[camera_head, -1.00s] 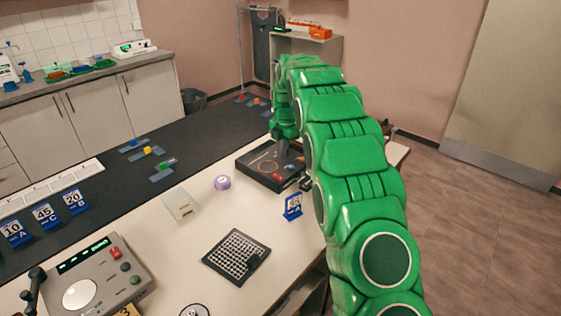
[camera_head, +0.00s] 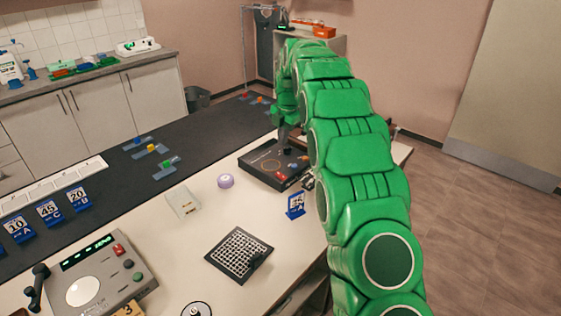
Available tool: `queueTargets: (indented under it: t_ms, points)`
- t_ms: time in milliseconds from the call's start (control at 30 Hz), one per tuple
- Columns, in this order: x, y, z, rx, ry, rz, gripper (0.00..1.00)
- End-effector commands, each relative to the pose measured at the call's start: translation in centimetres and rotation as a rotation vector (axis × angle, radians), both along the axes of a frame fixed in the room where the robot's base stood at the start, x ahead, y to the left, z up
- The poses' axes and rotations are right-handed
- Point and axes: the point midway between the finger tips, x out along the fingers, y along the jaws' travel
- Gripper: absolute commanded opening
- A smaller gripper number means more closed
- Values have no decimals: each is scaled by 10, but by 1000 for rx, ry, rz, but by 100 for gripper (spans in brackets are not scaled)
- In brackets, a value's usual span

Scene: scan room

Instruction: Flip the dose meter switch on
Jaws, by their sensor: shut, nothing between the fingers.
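A flat black box (camera_head: 258,172) with an orange ring and a red part on its top lies near the right edge of the bench. It may be the dose meter, but its label is too small to read. I cannot make out a switch or its position. My gripper (camera_head: 284,148) is shut and empty, pointing down over the back part of this box. I cannot tell whether the fingertips touch it. My green arm hides the area right behind the box.
A grey console (camera_head: 101,270) with a lit display stands at front left. Blue number stands line the left.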

Motion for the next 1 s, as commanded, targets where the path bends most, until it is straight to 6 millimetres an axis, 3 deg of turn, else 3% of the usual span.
queueTargets:
  t_ms: [267,467,1000]
  points:
    - [0,0,-3,-1,2,0,0]
    - [0,2,-18,-1,6,1,0]
    - [8,10,-101,-1,6,0,0]
